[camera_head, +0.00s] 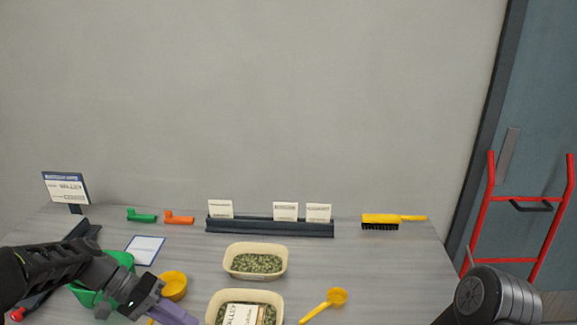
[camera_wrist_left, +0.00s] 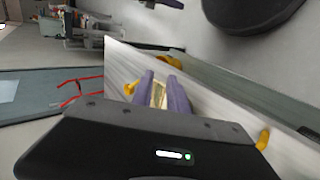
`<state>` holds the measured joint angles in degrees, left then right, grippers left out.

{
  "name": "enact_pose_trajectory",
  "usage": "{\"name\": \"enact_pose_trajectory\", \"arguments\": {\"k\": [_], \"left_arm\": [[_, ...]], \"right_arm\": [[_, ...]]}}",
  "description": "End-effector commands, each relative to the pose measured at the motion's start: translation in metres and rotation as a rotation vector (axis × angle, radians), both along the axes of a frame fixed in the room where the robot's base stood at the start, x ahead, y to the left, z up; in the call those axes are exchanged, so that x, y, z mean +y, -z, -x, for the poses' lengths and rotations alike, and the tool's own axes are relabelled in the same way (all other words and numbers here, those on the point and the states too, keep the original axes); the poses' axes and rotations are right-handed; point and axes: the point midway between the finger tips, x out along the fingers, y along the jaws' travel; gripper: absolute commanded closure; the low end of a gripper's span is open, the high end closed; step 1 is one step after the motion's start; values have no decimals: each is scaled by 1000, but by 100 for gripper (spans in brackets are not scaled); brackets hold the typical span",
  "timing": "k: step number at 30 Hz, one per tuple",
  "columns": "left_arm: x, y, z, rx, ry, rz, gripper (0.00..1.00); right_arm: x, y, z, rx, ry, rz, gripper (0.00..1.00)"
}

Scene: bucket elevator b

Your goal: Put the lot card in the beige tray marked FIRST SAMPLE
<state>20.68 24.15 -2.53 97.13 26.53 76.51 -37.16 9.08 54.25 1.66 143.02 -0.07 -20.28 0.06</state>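Two beige trays with green pellets stand on the table in the head view: a rear tray (camera_head: 229,262) and a front tray (camera_head: 211,308), cut by the bottom edge. A white card (camera_head: 241,315) with dark lettering lies over the pellets in the front tray. I cannot read a FIRST SAMPLE mark on either tray. My left gripper (camera_head: 188,318) is just left of the front tray, its purple fingers partly cut off. In the left wrist view the fingers (camera_wrist_left: 161,92) stand apart, with something beige showing between them. Only part of my right arm shows; its gripper is out of view.
A dark rack (camera_head: 270,229) holds three white cards at the back. A yellow scoop (camera_head: 336,297), yellow cup (camera_head: 173,286), green bin (camera_head: 122,260), blue-edged sheet (camera_head: 145,249), orange scoop (camera_head: 178,219), green scoop (camera_head: 141,217) and yellow brush (camera_head: 381,220) surround the trays.

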Motion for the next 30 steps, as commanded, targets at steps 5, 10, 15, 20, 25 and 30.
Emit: {"name": "enact_pose_trajectory", "arguments": {"k": [5,10,15,20,25,30], "left_arm": [[-10,31,2,37,-21,-42,81],[-22,68,8,76,-47,-98,81],[-40,123,21,122,-83,-188,81],[-64,193,52,161,-120,-309,81],[-102,275,118,151,-156,-462,81],[-133,310,174,80,-194,-514,81]], "right_arm": [[0,1,-1,0,1,1,66],[0,2,0,1,1,2,66],[-1,4,1,4,2,3,66],[-1,6,2,7,3,6,66],[-2,10,4,14,5,10,66],[-3,13,6,20,6,14,66]]}}
